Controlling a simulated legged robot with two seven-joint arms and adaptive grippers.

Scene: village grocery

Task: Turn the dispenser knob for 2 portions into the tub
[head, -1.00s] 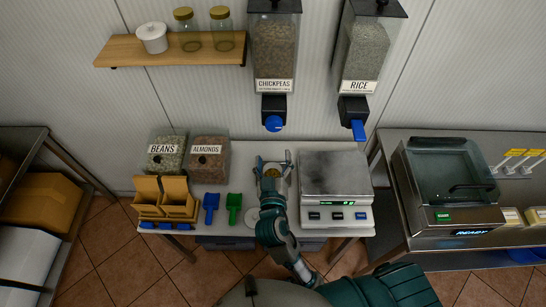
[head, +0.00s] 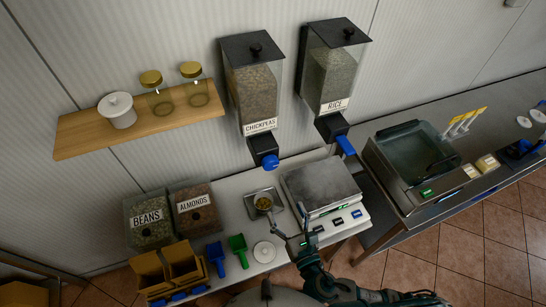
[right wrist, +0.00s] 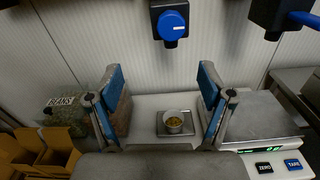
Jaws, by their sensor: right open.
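The chickpeas dispenser (head: 254,92) hangs on the wall with a round blue knob (head: 270,162) at its outlet. The knob also shows at the top of the right wrist view (right wrist: 172,24), with a white mark. The small tub (head: 264,203) stands upright on a metal plate (head: 277,214) below that outlet. Some yellowish contents show in the tub in the right wrist view (right wrist: 173,124). My right gripper (head: 290,222) is open and empty, on the near side of the tub and apart from it, below the knob. My left gripper is out of view.
The rice dispenser (head: 330,72) with a blue lever (head: 345,145) hangs to the right. A scale (head: 320,186) stands right of the tub. Bean (head: 149,220) and almond bins (head: 195,211), blue (head: 215,257) and green scoops (head: 238,249) are left. A shelf (head: 75,136) holds jars.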

